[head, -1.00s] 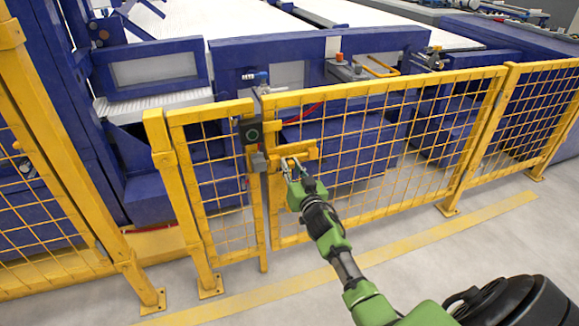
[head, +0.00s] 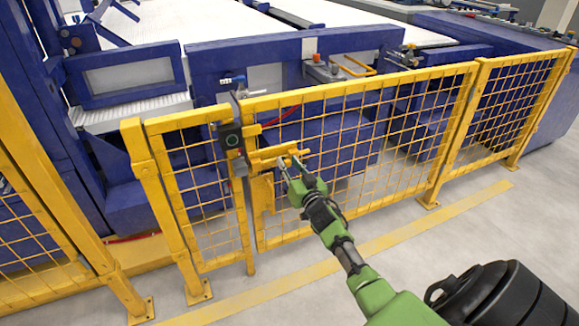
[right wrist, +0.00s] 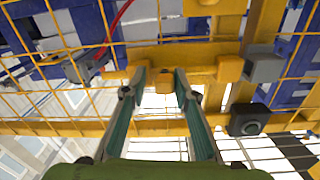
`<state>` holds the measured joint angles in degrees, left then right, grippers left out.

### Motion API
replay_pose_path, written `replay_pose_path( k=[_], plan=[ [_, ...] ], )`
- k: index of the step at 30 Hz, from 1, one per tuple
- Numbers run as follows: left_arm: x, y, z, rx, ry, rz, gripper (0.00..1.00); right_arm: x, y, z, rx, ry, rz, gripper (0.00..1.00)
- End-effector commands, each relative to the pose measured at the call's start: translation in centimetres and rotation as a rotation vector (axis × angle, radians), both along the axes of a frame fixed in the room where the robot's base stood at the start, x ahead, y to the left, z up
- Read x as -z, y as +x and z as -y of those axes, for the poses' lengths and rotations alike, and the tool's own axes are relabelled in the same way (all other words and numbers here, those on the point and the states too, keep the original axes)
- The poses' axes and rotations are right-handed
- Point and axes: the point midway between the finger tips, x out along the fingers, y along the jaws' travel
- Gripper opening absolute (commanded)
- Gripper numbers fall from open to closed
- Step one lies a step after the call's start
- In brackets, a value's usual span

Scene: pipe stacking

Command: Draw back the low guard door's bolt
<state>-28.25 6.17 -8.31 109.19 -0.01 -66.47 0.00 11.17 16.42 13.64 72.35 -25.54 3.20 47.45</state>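The low guard door (head: 360,165) is a yellow frame with wire mesh, standing upright beside a narrow mesh panel (head: 196,195). Its yellow bolt (head: 270,154) lies level near the door's left upper edge, close to a grey block (head: 239,167). My right gripper (head: 287,168) is at the bolt's right part. In the right wrist view, its two fingers (right wrist: 161,76) are apart, with a small yellow knob (right wrist: 163,79) of the bolt (right wrist: 200,62) between or just behind their tips. Exact contact cannot be told. My left gripper is not in view.
A dark box with a round button (head: 230,137) is on the post left of the bolt; it also shows in the right wrist view (right wrist: 249,120). Blue machinery (head: 330,140) stands behind the fence. The floor (head: 480,235) in front is clear, with a yellow stripe.

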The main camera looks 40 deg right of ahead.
Motion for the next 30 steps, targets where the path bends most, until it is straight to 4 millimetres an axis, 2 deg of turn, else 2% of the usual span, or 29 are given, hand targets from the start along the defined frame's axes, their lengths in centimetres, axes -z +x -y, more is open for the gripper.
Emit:
replay_pose_path(
  k=[5,15,21,30],
  plan=[
    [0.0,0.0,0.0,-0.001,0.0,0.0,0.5,0.1,-1.2,-0.3,0.0,0.0,-0.001,0.26],
    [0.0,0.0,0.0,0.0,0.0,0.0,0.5,0.2,-7.7,-2.1,0.001,0.001,-0.003,0.26],
    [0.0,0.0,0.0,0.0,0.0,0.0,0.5,0.2,-10.6,-2.9,0.001,0.002,-0.002,0.26],
    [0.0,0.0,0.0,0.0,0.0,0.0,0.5,0.0,-11.6,-3.1,0.001,0.0,0.001,0.26]
  ],
)
